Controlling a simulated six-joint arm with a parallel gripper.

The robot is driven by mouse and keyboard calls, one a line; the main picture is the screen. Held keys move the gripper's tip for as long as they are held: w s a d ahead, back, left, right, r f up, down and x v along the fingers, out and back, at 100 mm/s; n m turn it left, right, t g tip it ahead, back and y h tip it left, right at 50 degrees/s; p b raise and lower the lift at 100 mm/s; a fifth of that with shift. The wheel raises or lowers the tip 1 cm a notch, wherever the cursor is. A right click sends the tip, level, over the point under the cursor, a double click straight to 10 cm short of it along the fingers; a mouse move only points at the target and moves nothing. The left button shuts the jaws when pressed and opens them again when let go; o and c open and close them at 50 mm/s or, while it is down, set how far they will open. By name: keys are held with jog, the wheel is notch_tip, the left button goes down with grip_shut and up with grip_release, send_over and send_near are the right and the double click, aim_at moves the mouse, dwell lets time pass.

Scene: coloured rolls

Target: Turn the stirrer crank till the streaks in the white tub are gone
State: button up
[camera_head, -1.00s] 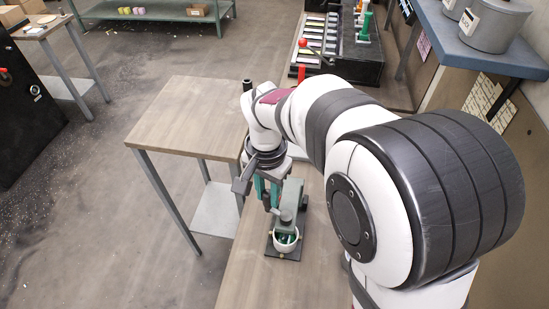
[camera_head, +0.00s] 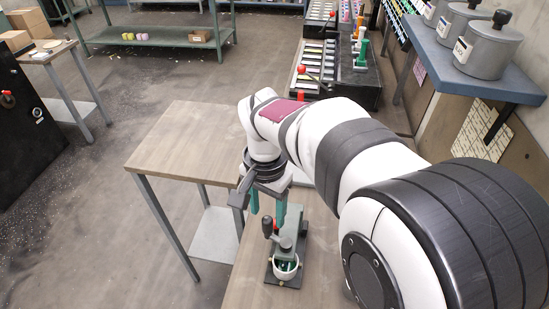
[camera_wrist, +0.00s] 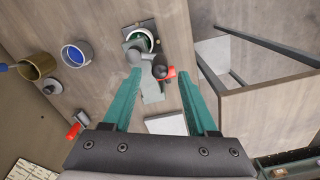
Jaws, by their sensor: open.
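The stirrer (camera_head: 287,240), a grey-green stand on a dark base, is on the bench below my gripper (camera_head: 268,209). Its white tub (camera_head: 286,269) holds teal and pale streaks, partly covered by the stirrer head. The crank's dark upright handle (camera_head: 267,228) is left of the head, just below my green fingertips. In the wrist view the stirrer (camera_wrist: 152,92) and tub (camera_wrist: 142,36) show beyond the open fingers (camera_wrist: 160,75). The dark crank knob there is between the fingertips in the picture, with red beside it. Contact cannot be told; nothing is visibly held.
In the wrist view, a blue-filled cup (camera_wrist: 75,54) and a brown pot (camera_wrist: 38,67) are left of the stirrer. A separate wooden table (camera_head: 185,140) stands left of the bench. A shelf with grey canisters (camera_head: 486,50) is at right.

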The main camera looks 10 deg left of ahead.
notch_tip(320, 180, up, 12)
jog(key=s+d+f, duration=0.3)
jog(key=s+d, duration=0.2)
jog(key=s, duration=0.1)
jog(key=s+d+f+m+y, duration=0.1)
jog(key=s+d+f, duration=0.3)
jog(key=s, duration=0.3)
jog(key=s+d+f, duration=0.3)
jog(key=s+d, duration=0.2)
jog(key=s, duration=0.1)
jog(key=shift+s+d+f+y, duration=0.3)
jog(key=shift+s+d+y, duration=0.1)
